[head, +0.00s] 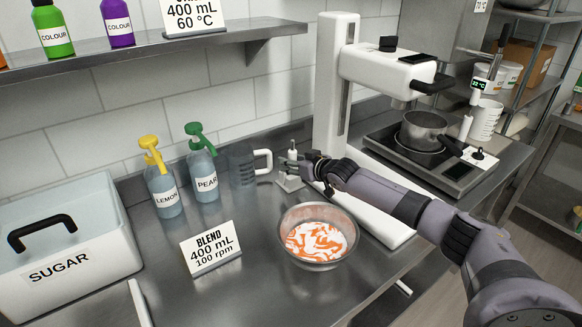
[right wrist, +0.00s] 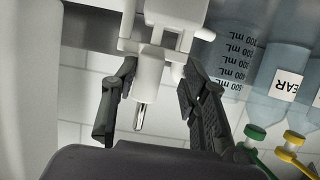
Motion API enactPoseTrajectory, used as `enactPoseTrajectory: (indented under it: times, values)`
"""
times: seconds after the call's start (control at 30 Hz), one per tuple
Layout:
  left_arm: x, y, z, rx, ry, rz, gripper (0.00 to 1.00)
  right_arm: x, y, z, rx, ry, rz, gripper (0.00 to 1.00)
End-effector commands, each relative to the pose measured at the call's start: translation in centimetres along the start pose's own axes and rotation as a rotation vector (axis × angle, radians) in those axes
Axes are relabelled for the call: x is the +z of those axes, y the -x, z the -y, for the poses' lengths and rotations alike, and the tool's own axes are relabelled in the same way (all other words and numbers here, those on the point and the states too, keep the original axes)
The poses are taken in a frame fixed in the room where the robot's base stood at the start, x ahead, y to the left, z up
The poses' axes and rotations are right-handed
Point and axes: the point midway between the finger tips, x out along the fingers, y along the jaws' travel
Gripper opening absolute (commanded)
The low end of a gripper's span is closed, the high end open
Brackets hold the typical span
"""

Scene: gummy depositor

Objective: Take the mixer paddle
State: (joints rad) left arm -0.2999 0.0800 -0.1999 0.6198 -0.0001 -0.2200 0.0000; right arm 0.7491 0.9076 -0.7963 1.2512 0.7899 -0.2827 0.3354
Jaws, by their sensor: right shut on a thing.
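The mixer paddle (right wrist: 160,45) is a white piece with a metal shaft, large in the right wrist view. In the head view it shows small (head: 292,153) above a small grey stand (head: 290,183), partly hidden by my gripper; I cannot tell whether it touches the stand. My right gripper (head: 306,168) reaches it from the right. In the right wrist view the two dark fingers (right wrist: 157,85) are on either side of the paddle's lower white part, shut on it. My left gripper is not in view.
A metal bowl (head: 317,262) with orange-streaked white contents stands in front. The white mixer stand (head: 328,100) is close behind my gripper. A clear jug (head: 243,168) and the pear bottle (head: 204,180) stand left. A pot (head: 423,130) sits on the hotplate at right.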

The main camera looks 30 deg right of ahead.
Motion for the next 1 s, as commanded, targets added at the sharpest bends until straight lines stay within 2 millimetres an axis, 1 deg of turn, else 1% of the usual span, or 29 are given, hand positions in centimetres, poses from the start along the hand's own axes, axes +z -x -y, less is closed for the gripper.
enactPoseTrajectory:
  times: [0.27,1.0]
  values:
    - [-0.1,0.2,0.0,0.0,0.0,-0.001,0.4,-0.2,0.1,-0.2,0.004,0.002,0.002,0.0]
    - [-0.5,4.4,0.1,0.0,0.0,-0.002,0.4,-4.5,1.6,-0.1,0.003,0.001,0.0,0.0]
